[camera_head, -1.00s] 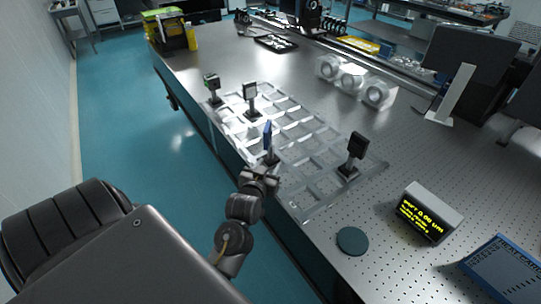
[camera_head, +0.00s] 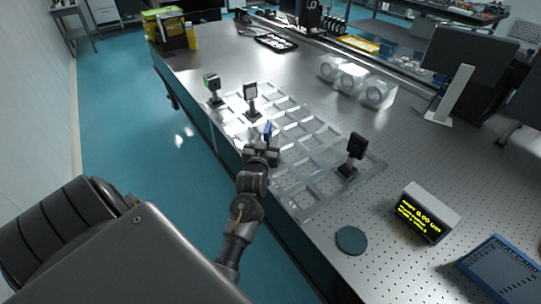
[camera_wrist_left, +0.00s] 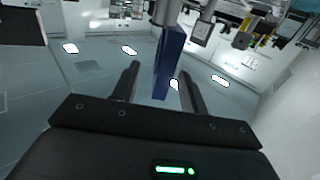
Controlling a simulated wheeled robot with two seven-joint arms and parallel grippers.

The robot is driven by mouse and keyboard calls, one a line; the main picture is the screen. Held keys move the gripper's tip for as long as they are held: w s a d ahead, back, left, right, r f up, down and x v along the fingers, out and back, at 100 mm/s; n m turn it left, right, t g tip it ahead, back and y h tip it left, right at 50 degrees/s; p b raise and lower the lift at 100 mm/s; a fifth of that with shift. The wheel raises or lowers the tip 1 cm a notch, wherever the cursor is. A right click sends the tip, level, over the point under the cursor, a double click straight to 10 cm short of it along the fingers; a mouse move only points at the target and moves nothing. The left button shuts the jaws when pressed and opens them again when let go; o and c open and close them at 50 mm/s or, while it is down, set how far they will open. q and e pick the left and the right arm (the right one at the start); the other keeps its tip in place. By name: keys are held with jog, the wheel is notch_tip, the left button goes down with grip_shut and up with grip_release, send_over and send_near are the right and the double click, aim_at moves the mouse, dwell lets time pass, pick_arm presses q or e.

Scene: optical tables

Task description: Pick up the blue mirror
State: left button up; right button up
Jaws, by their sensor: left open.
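The blue mirror (camera_head: 267,131) stands upright on its post in the clear compartment tray (camera_head: 338,196). My left gripper (camera_head: 262,150) is directly in front of it in the head view and hides its lower part. In the left wrist view the blue mirror (camera_wrist_left: 169,62) appears as a narrow blue slab between the two open fingers of the left gripper (camera_wrist_left: 160,78). My right gripper is not in view.
Other mounted optics stand in the tray: a green-marked one (camera_head: 211,88), a pale-faced one (camera_head: 250,97) and a black one (camera_head: 354,154). A display box (camera_head: 428,213), a dark green disc (camera_head: 351,240) and a monitor (camera_head: 466,57) occupy the table's right side.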

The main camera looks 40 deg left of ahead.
aim_at(269, 129)
pick_arm(q)
jog(key=x, duration=0.1)
jog(key=p+x, duration=0.1)
jog(key=x, duration=0.2)
jog(key=shift+w+a+r+p, duration=0.15)
jog(key=shift+a+r+p, duration=0.1)
jog(key=shift+p, duration=0.1)
jog(key=shift+w+a, duration=0.1)
jog(key=shift+w, duration=0.2)
jog(key=c, duration=0.5)
grip_shut()
dwell(0.4)
